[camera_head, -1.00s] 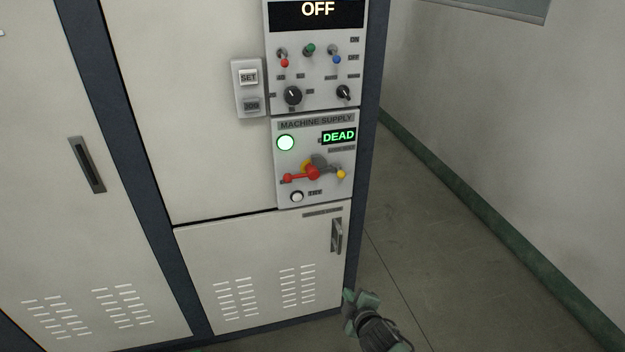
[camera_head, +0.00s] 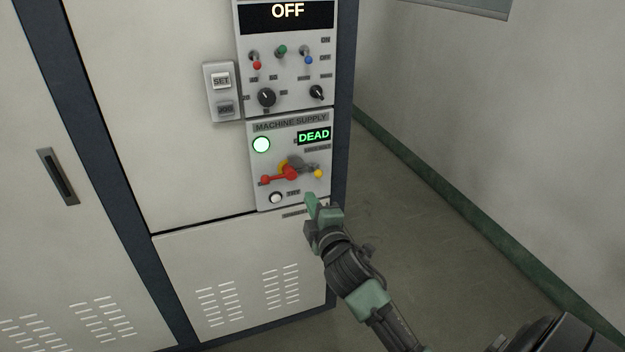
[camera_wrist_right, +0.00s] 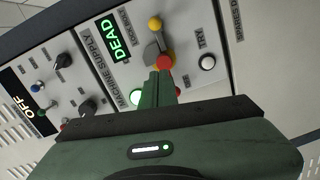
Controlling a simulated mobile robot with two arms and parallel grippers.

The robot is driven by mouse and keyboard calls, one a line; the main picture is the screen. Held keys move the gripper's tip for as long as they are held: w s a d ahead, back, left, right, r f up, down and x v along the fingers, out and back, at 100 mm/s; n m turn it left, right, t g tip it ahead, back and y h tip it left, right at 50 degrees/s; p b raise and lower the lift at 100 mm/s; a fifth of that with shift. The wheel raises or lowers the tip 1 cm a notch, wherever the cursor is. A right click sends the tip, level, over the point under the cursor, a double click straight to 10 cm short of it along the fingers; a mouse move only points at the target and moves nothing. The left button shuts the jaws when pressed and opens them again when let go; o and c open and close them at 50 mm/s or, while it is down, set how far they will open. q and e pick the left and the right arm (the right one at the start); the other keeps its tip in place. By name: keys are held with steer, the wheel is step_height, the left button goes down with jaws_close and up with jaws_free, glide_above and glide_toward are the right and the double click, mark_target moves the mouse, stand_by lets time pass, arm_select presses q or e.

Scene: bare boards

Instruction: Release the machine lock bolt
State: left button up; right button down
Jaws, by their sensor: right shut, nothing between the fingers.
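The machine supply panel (camera_head: 262,190) is on the cabinet front, with a lit "DEAD" display (camera_head: 314,136) and a glowing round lamp (camera_head: 261,145). A grey lever with a yellow ball knob (camera_head: 318,174) points right; the knob also shows in the wrist view (camera_wrist_right: 155,24). My right gripper (camera_head: 311,201) is shut and empty, just below the panel's lower right in the head view. In the wrist view its closed fingers (camera_wrist_right: 160,85) overlap the handle near its red hub (camera_wrist_right: 165,62); contact cannot be told.
Above is a control panel (camera_head: 290,80) with an "OFF" display, switches and dials. A SET button box (camera_head: 222,92) stands to its left. A vented lower door (camera_head: 230,260) lies below. Floor to the right is clear up to the wall (camera_head: 480,150).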

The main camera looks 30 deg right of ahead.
glide_toward(306, 168)
steer(key=w+a, duration=0.2)
steer(key=w, duration=0.2)
steer(key=d+p, duration=0.1)
steer(key=d, duration=0.2)
steer(key=shift+s+d+f, duration=0.1)
steer(key=shift+d+f, duration=0.05)
steer(key=d, duration=0.2)
steer(key=s+d+p, duration=0.1)
steer(key=d, duration=0.1)
steer(key=shift+d, duration=0.2)
